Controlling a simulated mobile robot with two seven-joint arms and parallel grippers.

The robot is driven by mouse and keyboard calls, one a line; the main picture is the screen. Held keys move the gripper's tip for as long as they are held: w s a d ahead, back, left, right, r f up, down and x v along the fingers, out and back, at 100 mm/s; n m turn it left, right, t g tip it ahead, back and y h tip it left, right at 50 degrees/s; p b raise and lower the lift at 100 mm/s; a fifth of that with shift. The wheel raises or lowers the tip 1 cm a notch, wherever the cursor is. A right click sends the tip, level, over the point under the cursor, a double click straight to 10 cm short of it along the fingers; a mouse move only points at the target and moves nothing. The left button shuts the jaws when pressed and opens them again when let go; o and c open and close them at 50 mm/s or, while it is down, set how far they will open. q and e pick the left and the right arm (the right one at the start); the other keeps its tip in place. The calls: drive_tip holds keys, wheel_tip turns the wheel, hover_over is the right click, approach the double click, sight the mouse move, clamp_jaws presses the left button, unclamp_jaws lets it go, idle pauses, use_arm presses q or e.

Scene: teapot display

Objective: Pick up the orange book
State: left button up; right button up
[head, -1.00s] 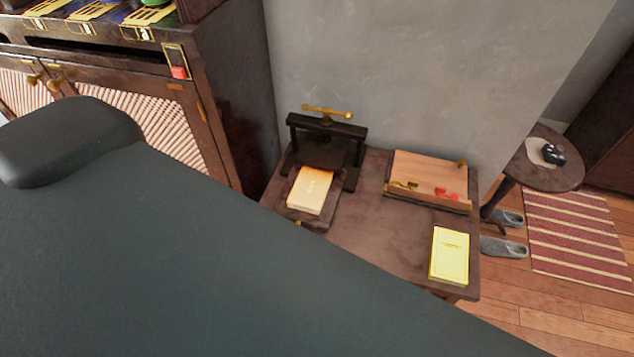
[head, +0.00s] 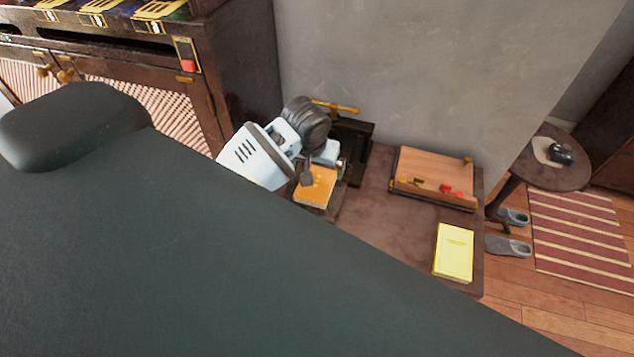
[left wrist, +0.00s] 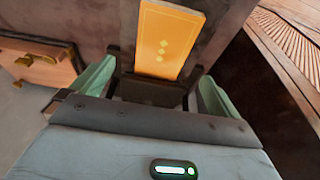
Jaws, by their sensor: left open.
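The orange book (head: 315,190) lies flat on the bed of a black press on the dark table, partly hidden by my left gripper in the head view. In the left wrist view the orange book (left wrist: 170,38) shows ahead, with small diamond marks on its cover. My left gripper (head: 324,171) is at the book, over its far part. In the left wrist view its fingers stand apart to the left and right of the book, and the gripper (left wrist: 156,75) is open and empty. I cannot tell whether the fingers touch the book. My right gripper is not in view.
The black press (head: 354,148) with a brass handle stands close behind the book. A wooden box (head: 433,172) and a yellow book (head: 454,252) are to the right on the table (head: 385,225). A dark cabinet (head: 190,108) stands at left. My dark body covers the foreground.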

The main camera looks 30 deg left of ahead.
sight(317, 180)
use_arm(q)
drive_tip(key=shift+x, duration=3.9)
drive_tip(key=shift+s+a, duration=0.15)
drive_tip(key=shift+a, duration=0.05)
drive_tip(key=c, duration=1)
